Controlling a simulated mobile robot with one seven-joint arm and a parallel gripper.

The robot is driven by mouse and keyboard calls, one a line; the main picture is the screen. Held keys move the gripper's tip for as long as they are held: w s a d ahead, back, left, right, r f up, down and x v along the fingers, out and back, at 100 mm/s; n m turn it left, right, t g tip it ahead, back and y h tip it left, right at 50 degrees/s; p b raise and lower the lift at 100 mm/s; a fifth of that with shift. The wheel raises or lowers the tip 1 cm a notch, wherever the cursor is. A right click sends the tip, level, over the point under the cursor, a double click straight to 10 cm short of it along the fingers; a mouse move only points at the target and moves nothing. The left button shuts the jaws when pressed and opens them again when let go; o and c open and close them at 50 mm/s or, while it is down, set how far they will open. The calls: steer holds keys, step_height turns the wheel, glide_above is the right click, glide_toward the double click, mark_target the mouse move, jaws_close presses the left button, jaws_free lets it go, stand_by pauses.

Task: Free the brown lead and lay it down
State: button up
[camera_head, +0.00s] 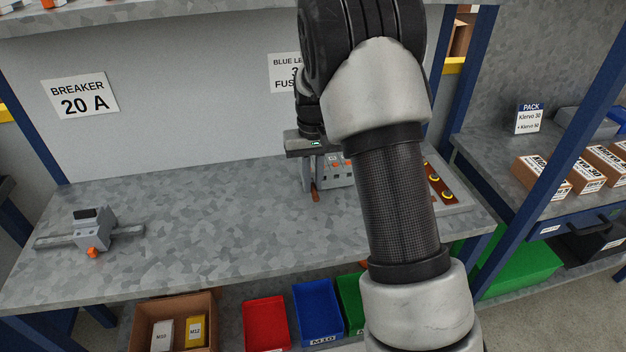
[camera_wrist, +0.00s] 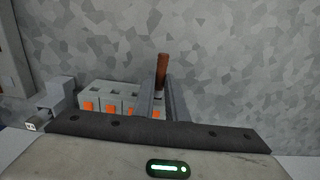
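The brown lead (camera_wrist: 162,72) shows as a short brown stick between my fingertips in the wrist view. In the head view the brown lead (camera_head: 315,194) shows just below my gripper (camera_head: 309,177), at the left of a grey terminal block with orange parts (camera_head: 338,172). My gripper (camera_wrist: 162,98) has its fingers close together, one on each side of the lead, and looks shut on it. The block also shows in the wrist view (camera_wrist: 100,95), left of my fingers. Whether the lead's lower end touches the block or the bench is hidden.
A grey breaker on a rail (camera_head: 93,230) stands at the bench's left. The middle of the metal bench (camera_head: 210,215) is clear. A brown strip with yellow rings (camera_head: 440,183) lies right of my arm. Red (camera_head: 266,322) and blue (camera_head: 318,310) bins stand below.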

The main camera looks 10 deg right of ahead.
steer(key=shift+s, duration=0.7)
jaws_close()
stand_by(0.5)
steer(key=b, duration=0.1)
glide_above(319, 220)
stand_by(1.0)
steer(key=shift+r, duration=0.15)
steer(key=s+r+p, duration=0.5)
steer(key=r+p, duration=0.4)
steer(key=p, duration=0.3)
steer(key=shift+p, duration=0.4)
